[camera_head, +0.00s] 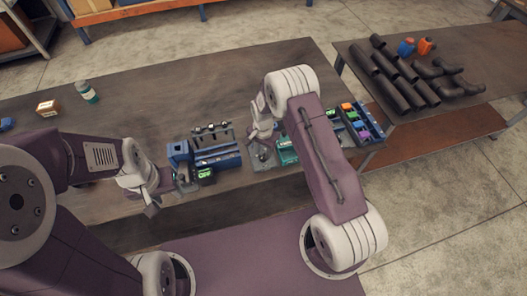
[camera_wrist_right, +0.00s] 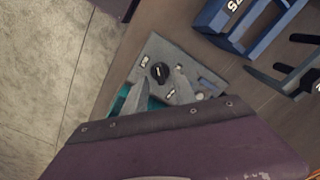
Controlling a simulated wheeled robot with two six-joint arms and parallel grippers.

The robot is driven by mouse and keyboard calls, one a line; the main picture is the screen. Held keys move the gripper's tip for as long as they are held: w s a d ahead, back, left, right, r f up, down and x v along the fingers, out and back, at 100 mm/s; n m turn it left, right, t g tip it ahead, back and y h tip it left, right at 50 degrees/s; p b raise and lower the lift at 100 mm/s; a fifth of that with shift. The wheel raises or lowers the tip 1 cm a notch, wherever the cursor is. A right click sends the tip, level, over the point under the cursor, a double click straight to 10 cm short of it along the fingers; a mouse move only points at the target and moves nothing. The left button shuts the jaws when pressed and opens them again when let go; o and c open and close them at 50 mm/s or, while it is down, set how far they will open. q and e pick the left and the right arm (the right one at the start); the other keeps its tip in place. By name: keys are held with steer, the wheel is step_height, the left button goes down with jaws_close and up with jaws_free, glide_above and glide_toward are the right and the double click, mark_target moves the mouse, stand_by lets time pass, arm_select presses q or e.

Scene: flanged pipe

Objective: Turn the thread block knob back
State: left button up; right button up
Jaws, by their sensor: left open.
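The black round knob (camera_wrist_right: 159,72) sits on a grey plate (camera_wrist_right: 190,62) in the right wrist view. A teal block (camera_wrist_right: 122,100) shows beside the plate, partly hidden by my gripper; it also shows in the head view (camera_head: 287,151). My right gripper (camera_wrist_right: 161,80) is open, its two fingertips apart and close to the knob, one on each side of its near edge. I cannot tell whether they touch it. In the head view my right gripper (camera_head: 262,152) hides the knob. My left gripper (camera_head: 172,187) is open beside the blue fixture (camera_head: 180,152).
A small box with a green display (camera_head: 205,175) stands near my left gripper. A rack with dark tools (camera_head: 211,133) is behind. Coloured bins (camera_head: 360,122) stand to the right. A bottle (camera_head: 87,92) and a carton (camera_head: 47,107) lie far left. The table's back middle is clear.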

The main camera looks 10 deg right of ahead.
steer(key=shift+f, duration=0.9)
jaws_close()
steer(key=n+b, duration=0.2)
steer(key=n, duration=0.1)
steer(key=shift+f+n, duration=0.1)
steer(key=shift+n, duration=0.3)
steer(key=n+b, duration=0.1)
steer(key=n, duration=0.3)
steer(key=shift+n+b, duration=0.3)
steer(key=shift+n, duration=0.4)
